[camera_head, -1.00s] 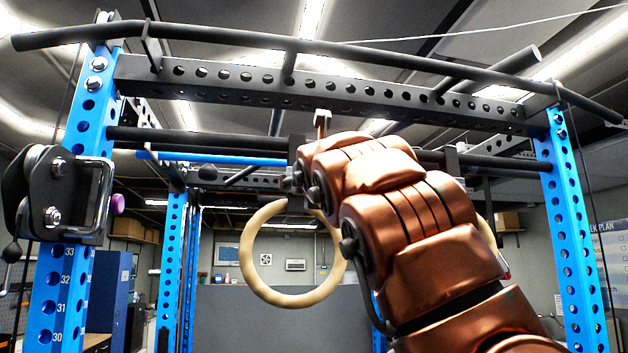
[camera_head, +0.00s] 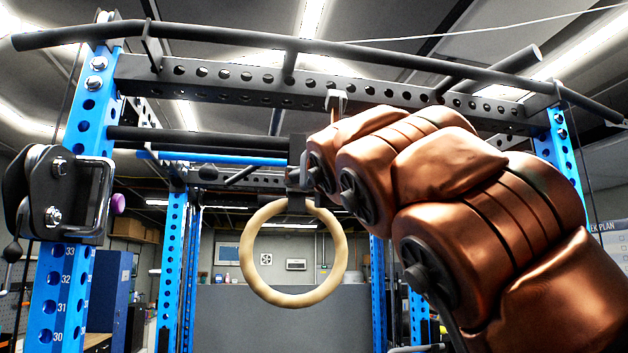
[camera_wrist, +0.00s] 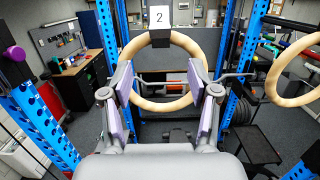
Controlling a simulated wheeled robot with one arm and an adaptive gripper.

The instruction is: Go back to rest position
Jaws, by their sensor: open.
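In the head view my copper-coloured arm reaches up from the lower right, and my gripper is mostly hidden behind it. In the wrist view my gripper (camera_wrist: 160,88) is open, its two grey and lilac fingers spread apart with nothing seen between them but the view beyond. A wooden gym ring (camera_wrist: 163,106) hangs beyond the fingers, its sides partly covered by them; I cannot tell the gap. A wooden ring also hangs left of my arm in the head view (camera_head: 295,299). A second ring (camera_wrist: 272,82) hangs at the right of the wrist view.
A blue rack upright (camera_head: 75,200) with a black pulley block (camera_head: 60,195) stands at left, another blue upright (camera_head: 560,150) at right. A dark pull-up bar (camera_head: 220,37) and perforated crossbeam (camera_head: 230,77) span above.

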